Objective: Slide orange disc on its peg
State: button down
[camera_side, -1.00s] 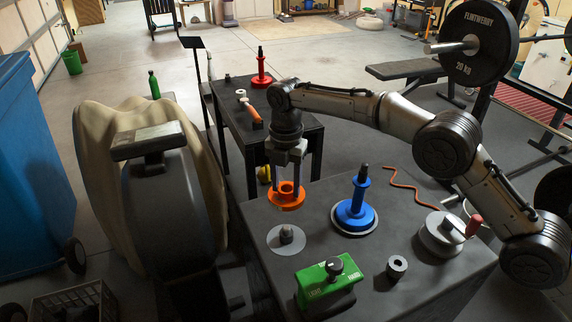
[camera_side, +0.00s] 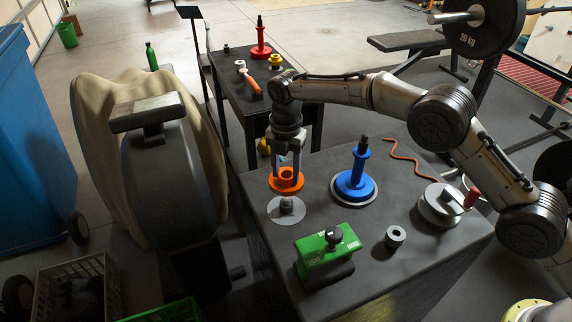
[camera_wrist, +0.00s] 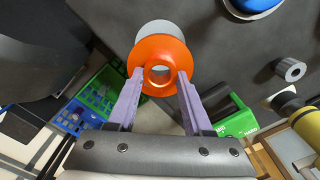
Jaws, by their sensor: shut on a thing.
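The orange disc (camera_side: 287,183) is a ring with a raised collar and a centre hole. My gripper (camera_side: 285,170) is shut on it, and it hangs roughly level above a short grey peg (camera_side: 287,204) on a flat grey round base (camera_side: 287,216). In the side view a small gap seems to remain between disc and peg. In the wrist view the orange disc (camera_wrist: 160,50) sits between both fingertips of my gripper (camera_wrist: 160,76). The grey base (camera_wrist: 160,27) shows partly behind it; the peg is hidden there.
A blue disc with a post (camera_side: 355,187) stands to the right on the table. A green block with a black knob (camera_side: 328,251) is in front. A small grey ring (camera_side: 395,236) and a grey round weight (camera_side: 440,204) lie further right. A rear table holds a red post (camera_side: 261,45).

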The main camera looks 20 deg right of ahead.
aim_at(286, 198)
jog(key=shift+f, duration=1.75)
jog(key=shift+f, duration=1.8)
dwell(0.8)
jog(key=c, duration=0.6)
grip_release()
jog(key=o, duration=0.4)
jog(key=shift+c, duration=0.2)
jog(key=shift+o, duration=0.2)
jog(key=shift+s+f, duration=0.1)
jog(key=shift+f, duration=0.2)
jog(key=shift+o, duration=1)
jog(key=shift+r, duration=0.1)
